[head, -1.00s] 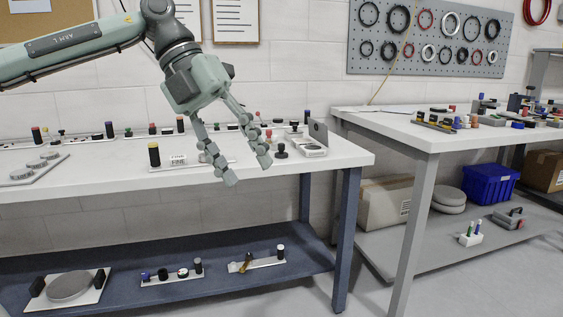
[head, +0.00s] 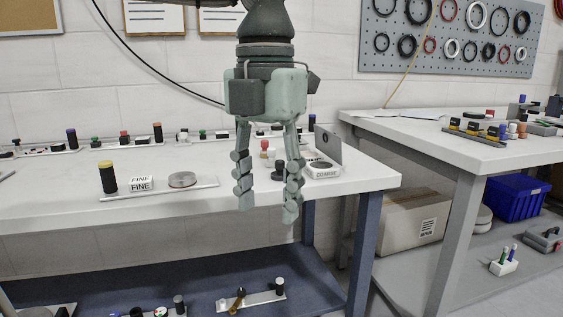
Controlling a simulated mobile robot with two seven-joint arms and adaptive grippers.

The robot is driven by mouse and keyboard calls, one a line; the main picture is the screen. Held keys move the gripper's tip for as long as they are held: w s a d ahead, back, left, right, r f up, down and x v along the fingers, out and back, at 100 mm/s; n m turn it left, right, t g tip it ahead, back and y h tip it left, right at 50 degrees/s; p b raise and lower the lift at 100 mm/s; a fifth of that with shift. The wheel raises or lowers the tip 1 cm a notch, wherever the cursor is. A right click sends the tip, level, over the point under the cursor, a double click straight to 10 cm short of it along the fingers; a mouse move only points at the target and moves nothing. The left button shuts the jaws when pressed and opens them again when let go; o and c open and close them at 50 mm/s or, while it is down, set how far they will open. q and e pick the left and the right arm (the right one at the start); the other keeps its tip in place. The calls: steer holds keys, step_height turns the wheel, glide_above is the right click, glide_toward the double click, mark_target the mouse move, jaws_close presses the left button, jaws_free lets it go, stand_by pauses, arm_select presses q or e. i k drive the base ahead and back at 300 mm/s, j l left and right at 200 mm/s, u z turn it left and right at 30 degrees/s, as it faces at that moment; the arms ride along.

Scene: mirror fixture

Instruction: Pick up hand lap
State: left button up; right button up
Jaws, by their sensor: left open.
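My left gripper (head: 268,207) hangs pointing down in front of the right part of the white bench (head: 60,205). Its two fingers are apart, with nothing between them. Behind the fingers, on the bench, stands a small black knobbed piece (head: 278,171), partly hidden; it may be the hand lap, but I cannot tell for sure. My right gripper is not in view.
Small knobbed pieces line the back. A second table (head: 420,133) stands at right. The bench's front left is clear.

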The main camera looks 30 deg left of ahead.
mark_target(277, 175)
steer(key=i+j, duration=0.95)
steer(key=i, duration=0.1)
